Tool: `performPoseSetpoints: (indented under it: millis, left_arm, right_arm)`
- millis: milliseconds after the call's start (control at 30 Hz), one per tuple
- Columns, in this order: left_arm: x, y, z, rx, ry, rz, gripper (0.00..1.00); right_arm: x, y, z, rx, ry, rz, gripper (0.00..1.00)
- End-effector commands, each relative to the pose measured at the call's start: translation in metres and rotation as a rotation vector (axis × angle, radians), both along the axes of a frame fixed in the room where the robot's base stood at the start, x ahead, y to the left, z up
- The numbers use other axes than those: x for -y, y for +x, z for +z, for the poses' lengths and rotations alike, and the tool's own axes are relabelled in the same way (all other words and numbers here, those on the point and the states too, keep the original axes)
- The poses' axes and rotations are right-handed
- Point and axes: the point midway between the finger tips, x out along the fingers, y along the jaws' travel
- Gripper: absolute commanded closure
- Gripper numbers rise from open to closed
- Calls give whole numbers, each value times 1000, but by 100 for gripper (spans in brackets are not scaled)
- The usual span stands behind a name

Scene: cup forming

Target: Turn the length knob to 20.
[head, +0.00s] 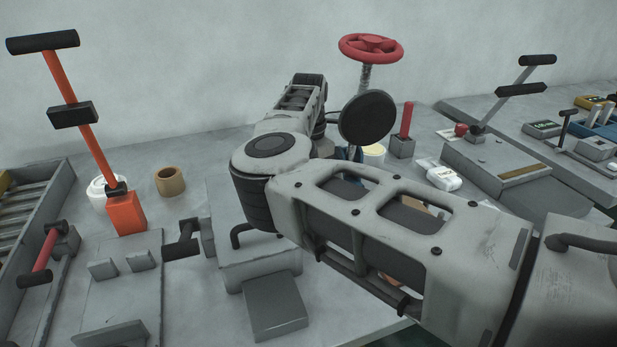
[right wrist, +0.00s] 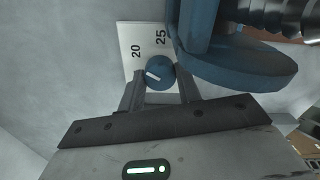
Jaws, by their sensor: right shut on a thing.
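The length knob (right wrist: 161,72) is a small round blue knob with a white pointer mark, on a pale scale plate (right wrist: 131,37) in the right wrist view. The plate shows the numbers 20 and 25. The white mark lies on the knob's left side; I cannot tell exactly which value it reads. My right gripper (right wrist: 160,84) is shut on the knob, one finger on each side. In the head view my right arm hides the knob and gripper. My left gripper is not in view.
A blue machine body (right wrist: 235,65) stands close to the right of the knob. In the head view a red handwheel (head: 370,48) rises behind my arm.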

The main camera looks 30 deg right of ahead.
Motion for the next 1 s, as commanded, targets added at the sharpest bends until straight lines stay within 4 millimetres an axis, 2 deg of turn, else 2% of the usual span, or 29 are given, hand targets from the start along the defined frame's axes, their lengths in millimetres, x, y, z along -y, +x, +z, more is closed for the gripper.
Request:
performPoseSetpoints:
  millis: [167,200,233,267,533,667,767,1000]
  left_arm:
    - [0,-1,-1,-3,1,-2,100]
    - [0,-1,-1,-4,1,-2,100]
    - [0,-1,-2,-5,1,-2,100]
    - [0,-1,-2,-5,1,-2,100]
    - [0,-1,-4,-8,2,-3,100]
    - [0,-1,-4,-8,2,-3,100]
    - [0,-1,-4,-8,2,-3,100]
    - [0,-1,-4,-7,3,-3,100]
  right_arm:
    - [2,1,3,6,-7,0,89]
    - [2,1,3,6,-7,0,55]
    - [2,1,3,6,-6,0,47]
    - [2,1,2,5,-6,0,44]
    - [1,1,2,2,-3,1,44]
    - [0,1,11,3,-2,2,44]
    - [0,1,27,6,-2,2,44]
    - [1,1,85,7,-4,2,44]
